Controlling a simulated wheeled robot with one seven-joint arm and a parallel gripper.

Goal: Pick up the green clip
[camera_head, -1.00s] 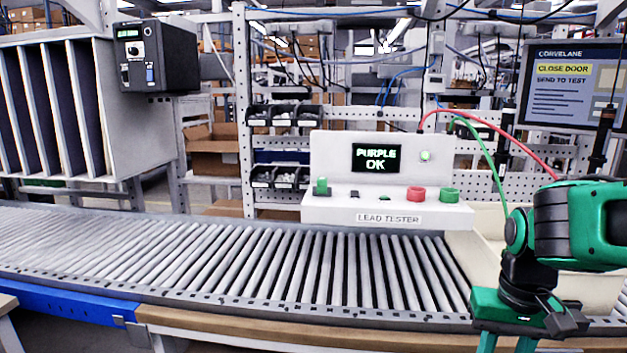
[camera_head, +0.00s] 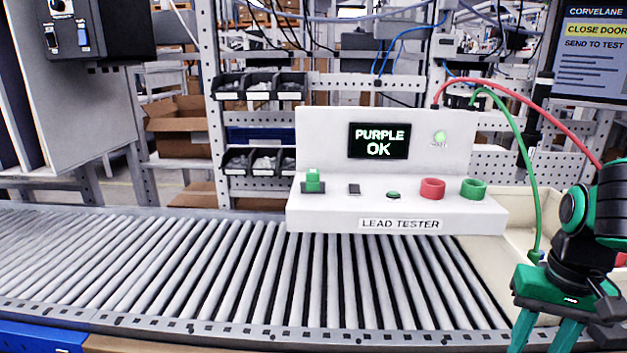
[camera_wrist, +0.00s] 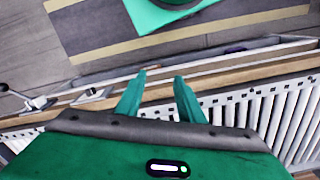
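A green lead (camera_head: 525,150) arches from the top of the lead tester (camera_head: 400,210) down to the right. Its lower end, a small dark green piece that may be the green clip (camera_head: 535,257), shows just behind my gripper (camera_head: 545,338); the gripper's body partly hides it. My gripper points down at the lower right, and its fingertips are cut off by the frame. In the wrist view my gripper (camera_wrist: 160,78) has its two green fingers apart with nothing between them. No clip shows in the wrist view.
A red lead (camera_head: 550,115) runs beside the green one behind my arm. A cream tray (camera_head: 510,220) stands right of the tester, partly hidden. The roller conveyor (camera_head: 230,270) is clear. A monitor (camera_head: 590,60) hangs at upper right.

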